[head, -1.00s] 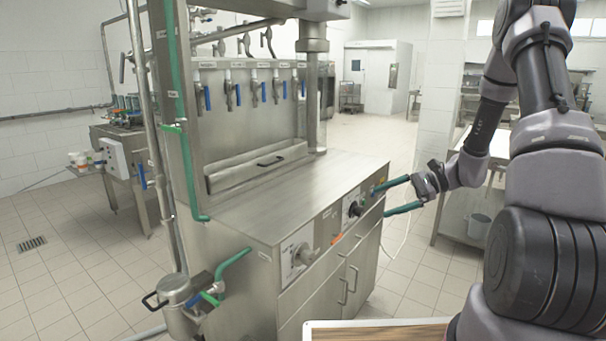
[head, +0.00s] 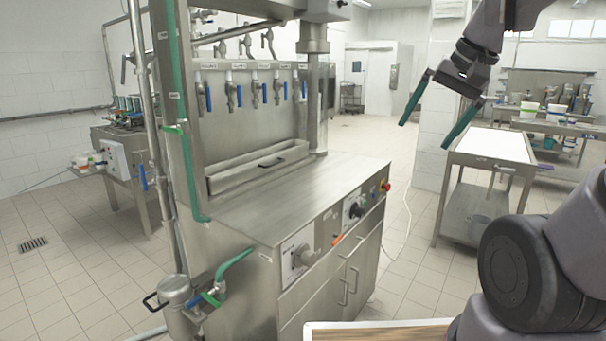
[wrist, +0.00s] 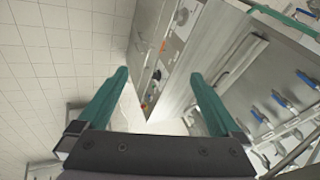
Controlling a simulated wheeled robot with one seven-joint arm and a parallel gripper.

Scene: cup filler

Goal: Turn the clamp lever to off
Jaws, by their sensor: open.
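The steel filler machine (head: 290,200) has a front panel of controls. From left to right these are a large grey knob (head: 303,255), a small orange lever (head: 337,239), a black rotary switch (head: 356,209) and a red button (head: 386,186). The labels are too small to read, so I cannot tell which control is the clamp lever or its setting. In the wrist view the grey knob (wrist: 181,17), orange lever (wrist: 163,46) and black switch (wrist: 157,74) show beyond the fingers. My gripper (head: 425,134) is open and empty, raised right of the machine, touching nothing.
Blue-handled taps (head: 254,92) line the back of the machine. A steel table (head: 490,146) stands at the right. The floor between machine and table is clear, apart from a hanging white cable (head: 407,215).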

